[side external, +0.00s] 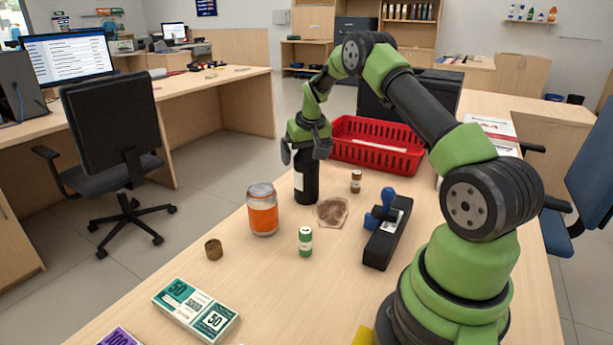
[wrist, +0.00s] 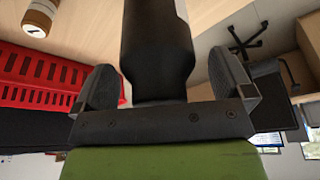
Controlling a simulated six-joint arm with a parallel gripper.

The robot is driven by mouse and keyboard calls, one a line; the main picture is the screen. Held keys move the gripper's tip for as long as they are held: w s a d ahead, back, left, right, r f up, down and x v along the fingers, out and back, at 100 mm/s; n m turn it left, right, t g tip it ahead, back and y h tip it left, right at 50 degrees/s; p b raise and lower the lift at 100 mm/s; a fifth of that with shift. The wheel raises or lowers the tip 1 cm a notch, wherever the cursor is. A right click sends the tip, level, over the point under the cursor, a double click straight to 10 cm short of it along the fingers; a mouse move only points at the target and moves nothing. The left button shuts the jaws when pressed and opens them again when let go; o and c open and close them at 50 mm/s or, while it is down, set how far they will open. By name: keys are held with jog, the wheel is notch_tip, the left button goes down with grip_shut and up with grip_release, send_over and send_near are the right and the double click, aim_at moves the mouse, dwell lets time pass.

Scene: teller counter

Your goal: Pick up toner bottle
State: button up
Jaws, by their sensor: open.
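The toner bottle (side external: 306,180) is a dark, upright bottle with a white label, standing on the counter in front of the red basket. My gripper (side external: 306,149) is at its upper part, with one finger on each side of it. In the wrist view the dark bottle (wrist: 158,50) runs between the two open fingers of my gripper (wrist: 163,88). Gaps show between the bottle and both fingers there. The bottle's top is hidden by my gripper in the side view.
A red basket (side external: 351,156) stands just behind the bottle. Banknote bundles (side external: 196,309) lie toward the front.

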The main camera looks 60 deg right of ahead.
jog(key=c, duration=1.5)
